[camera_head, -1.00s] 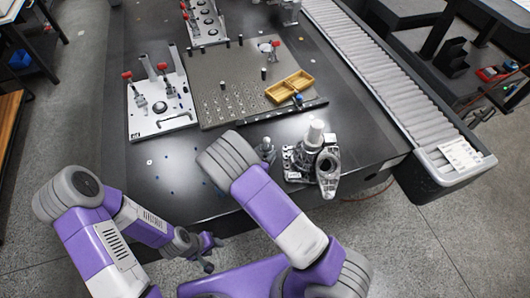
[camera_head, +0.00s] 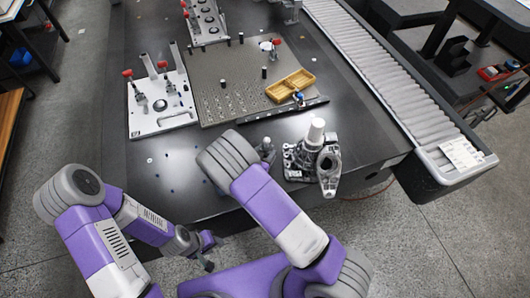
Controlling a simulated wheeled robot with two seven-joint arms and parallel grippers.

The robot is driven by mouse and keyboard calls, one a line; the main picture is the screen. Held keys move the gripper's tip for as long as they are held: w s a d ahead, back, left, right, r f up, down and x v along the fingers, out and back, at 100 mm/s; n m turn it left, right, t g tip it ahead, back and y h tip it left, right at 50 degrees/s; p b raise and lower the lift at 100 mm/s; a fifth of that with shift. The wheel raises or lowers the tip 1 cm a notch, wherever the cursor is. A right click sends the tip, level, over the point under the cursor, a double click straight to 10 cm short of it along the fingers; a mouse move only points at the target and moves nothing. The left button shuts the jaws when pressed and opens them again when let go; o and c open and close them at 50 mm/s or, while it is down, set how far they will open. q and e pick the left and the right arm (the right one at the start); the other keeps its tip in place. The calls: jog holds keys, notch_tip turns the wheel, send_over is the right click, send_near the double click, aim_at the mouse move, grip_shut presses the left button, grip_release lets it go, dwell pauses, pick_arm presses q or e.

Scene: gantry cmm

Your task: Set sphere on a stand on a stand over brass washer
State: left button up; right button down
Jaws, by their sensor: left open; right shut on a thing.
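A small dark grey upright piece with a rounded top (camera_head: 265,149) shows just beyond my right arm. It looks like the sphere on a stand, but its lower part is hard to make out, and I cannot tell whether it is held. My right arm reaches over the table's front edge, and its gripper is hidden behind the arm's own links. My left gripper (camera_head: 211,252) is open and empty, low in front of the table's front edge and well apart from that piece. I cannot make out a brass washer or a second stand for certain.
A metal casting with a pale cylinder (camera_head: 316,131) stands right of my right arm. Behind are a white clamp plate (camera_head: 147,121), a grey hole plate (camera_head: 222,78) and a yellow tray (camera_head: 291,85). A roller conveyor (camera_head: 385,75) runs along the right. The dark table between is mostly clear.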

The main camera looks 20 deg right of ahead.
jog(key=shift+c, duration=2.2)
grip_release()
jog(key=shift+s, duration=0.1)
jog(key=p+v, duration=0.1)
jog(key=v, duration=0.6)
jog(key=shift+s+a+r, duration=0.1)
jog(key=shift+a, duration=0.05)
